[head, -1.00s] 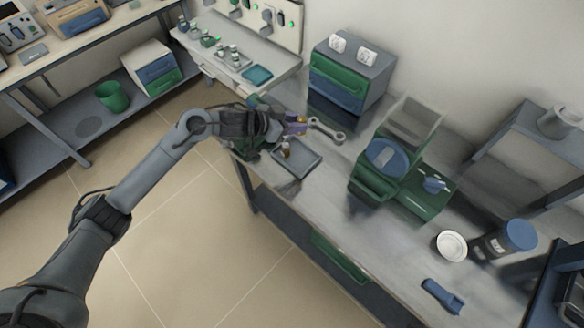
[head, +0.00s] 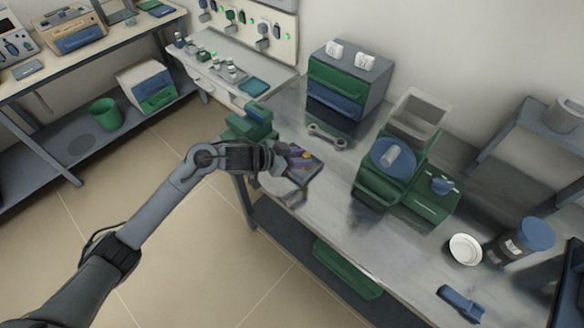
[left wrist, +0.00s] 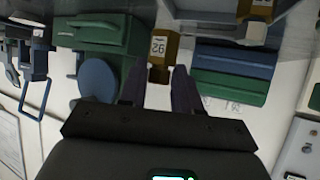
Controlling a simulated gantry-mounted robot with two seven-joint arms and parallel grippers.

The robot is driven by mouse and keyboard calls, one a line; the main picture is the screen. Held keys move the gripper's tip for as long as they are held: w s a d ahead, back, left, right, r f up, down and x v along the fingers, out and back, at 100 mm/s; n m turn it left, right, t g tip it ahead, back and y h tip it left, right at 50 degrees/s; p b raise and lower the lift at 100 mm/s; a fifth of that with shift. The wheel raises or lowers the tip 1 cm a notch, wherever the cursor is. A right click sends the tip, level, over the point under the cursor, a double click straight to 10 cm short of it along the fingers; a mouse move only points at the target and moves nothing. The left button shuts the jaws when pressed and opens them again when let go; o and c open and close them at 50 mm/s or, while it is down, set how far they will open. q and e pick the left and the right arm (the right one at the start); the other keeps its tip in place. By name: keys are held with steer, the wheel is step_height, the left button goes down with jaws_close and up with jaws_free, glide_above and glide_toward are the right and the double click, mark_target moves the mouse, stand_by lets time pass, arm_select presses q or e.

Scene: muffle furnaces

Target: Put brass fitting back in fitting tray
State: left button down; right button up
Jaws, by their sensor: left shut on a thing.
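My left gripper (head: 300,159) is shut on a brass fitting (head: 306,155), held over the dark grey fitting tray (head: 313,171) at the bench's front edge. In the left wrist view the held fitting (left wrist: 158,56) has a white number label and sits between the two dark fingertips (left wrist: 160,84). The tray (left wrist: 205,13) shows at the top of that view, with another labelled brass fitting (left wrist: 256,12) at it. The arm hides much of the tray in the head view, and I cannot tell whether the held fitting touches it. My right gripper is not in view.
A green and blue drawer unit (head: 347,82) stands at the back, and a green machine with a blue disc (head: 393,154) stands to the right. A green object (head: 246,124) is just left of the tray.

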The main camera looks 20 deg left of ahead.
mark_target(292, 174)
arm_select(q)
steer(key=shift+a+f, duration=0.4)
steer(key=shift+a, duration=0.2)
steer(key=shift+a+f, duration=0.4)
steer(key=shift+a, duration=0.2)
steer(key=shift+w+f+b, duration=0.1)
steer(key=shift+f+b, duration=0.75)
steer(key=shift+f, duration=1.05)
steer(key=shift+f, duration=0.1)
steer(key=c, duration=0.8)
jaws_free()
steer(key=shift+f, duration=0.1)
